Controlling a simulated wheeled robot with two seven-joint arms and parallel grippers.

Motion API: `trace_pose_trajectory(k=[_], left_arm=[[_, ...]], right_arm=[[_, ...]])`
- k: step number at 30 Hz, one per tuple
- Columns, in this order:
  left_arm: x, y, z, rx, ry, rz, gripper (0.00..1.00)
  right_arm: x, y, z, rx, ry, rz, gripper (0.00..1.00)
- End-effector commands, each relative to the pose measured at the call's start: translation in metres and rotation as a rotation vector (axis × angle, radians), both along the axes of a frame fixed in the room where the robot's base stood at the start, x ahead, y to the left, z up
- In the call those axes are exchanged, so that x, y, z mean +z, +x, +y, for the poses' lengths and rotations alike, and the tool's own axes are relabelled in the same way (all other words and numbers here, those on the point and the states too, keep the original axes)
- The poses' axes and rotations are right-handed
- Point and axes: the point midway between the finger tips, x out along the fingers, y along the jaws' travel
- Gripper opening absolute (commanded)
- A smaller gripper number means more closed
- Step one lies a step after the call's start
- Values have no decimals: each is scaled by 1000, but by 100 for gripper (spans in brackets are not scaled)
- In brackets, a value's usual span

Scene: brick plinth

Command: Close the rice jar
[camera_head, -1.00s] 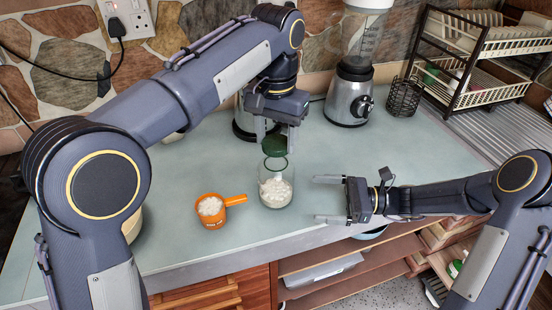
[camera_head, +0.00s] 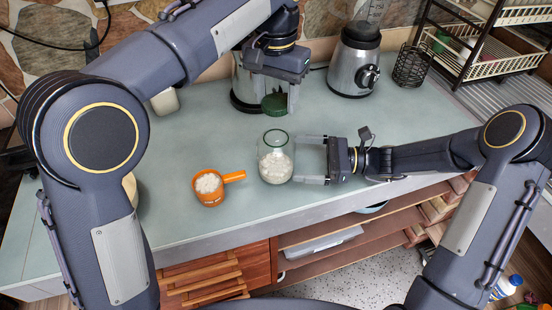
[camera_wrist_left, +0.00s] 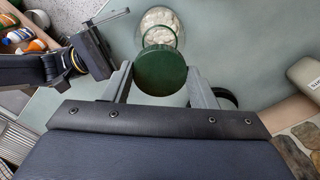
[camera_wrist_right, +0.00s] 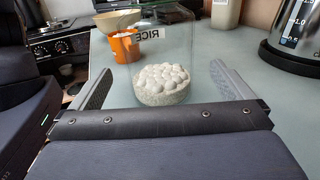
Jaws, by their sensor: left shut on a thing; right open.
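The clear glass rice jar (camera_head: 276,165) stands upright and open on the counter, part filled with white rice; its RICE label shows reversed in the right wrist view (camera_wrist_right: 163,84). My left gripper (camera_head: 276,99) is shut on the round green lid (camera_head: 274,104). It holds the lid above and behind the jar, apart from its rim; the lid also shows in the left wrist view (camera_wrist_left: 161,72). My right gripper (camera_head: 300,160) is open at the jar's right side, its fingertips level with the jar body. Whether the fingers touch the glass I cannot tell.
An orange cup with a handle (camera_head: 209,197), holding white rice, stands left of the jar. A steel kettle (camera_head: 240,85), a blender (camera_head: 354,65), a black wire basket (camera_head: 411,64) and a dish rack (camera_head: 480,60) stand behind. The counter's front edge runs close to the jar.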

Motion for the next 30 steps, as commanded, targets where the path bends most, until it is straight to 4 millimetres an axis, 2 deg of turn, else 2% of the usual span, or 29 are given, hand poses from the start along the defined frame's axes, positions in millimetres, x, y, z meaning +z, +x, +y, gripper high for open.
trace_pose_trajectory(k=[1, 6, 12, 17, 25, 30], left_arm=[[0, 0, 0, 0, 0, 0, 31], [0, 0, 0, 0, 0, 0, 31], [0, 0, 0, 0, 0, 0, 31], [0, 0, 0, 0, 0, 0, 31], [0, 0, 0, 0, 0, 0, 31], [0, 0, 0, 0, 0, 0, 31]], right_arm=[[0, -1, 12, 6, 1, 2, 100], [0, 2, 42, 4, 1, 2, 100], [0, 4, 65, 2, 0, 0, 100], [0, 5, 72, 0, 0, 1, 100], [0, 5, 72, 0, 0, 1, 100], [0, 5, 72, 0, 0, 1, 78]])
